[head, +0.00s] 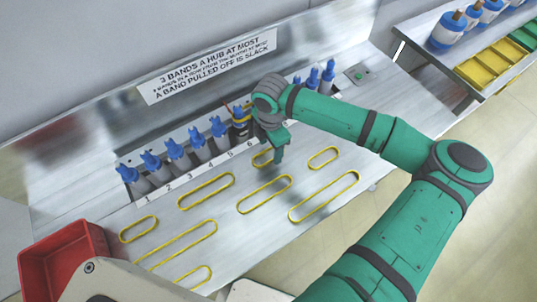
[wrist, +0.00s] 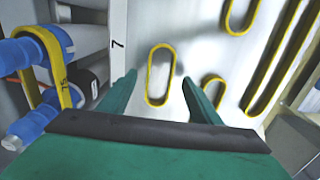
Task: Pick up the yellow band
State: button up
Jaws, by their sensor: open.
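My gripper (head: 279,158) is open and points down over the steel bench, near the right end of the numbered row. In the wrist view its fingers (wrist: 158,90) stand either side of the near end of a short yellow band (wrist: 150,76). That band lies on the bench, and nothing is held. In the head view the same band (head: 256,161) is partly hidden behind my gripper. Several other yellow bands lie flat, including a small one (head: 311,160) to the right and a longer one (head: 250,206) in front.
Blue-topped hubs (head: 198,143) stand along the back of the bench. One hub (wrist: 30,52) carries a yellow band (wrist: 64,78), close left of my gripper in the wrist view. A red bin (head: 64,256) stands at the front left. A side table with coloured trays (head: 490,67) is at the right.

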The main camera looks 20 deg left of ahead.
jog(key=shift+f, duration=1.1)
jog(key=c, duration=1.1)
jog(key=shift+r, duration=0.15)
jog(key=shift+r, duration=0.6)
jog(key=s+d+r, duration=0.1)
jog(key=s+r, duration=0.3)
jog(key=s+d+r, duration=0.2)
jog(key=s+r, duration=0.1)
jog(key=s, duration=0.1)
jog(key=s+d+r, duration=0.2)
jog(key=s+r, duration=0.2)
jog(key=s, duration=0.1)
jog(key=shift+d+r, duration=0.2)
jog(key=shift+r, duration=0.1)
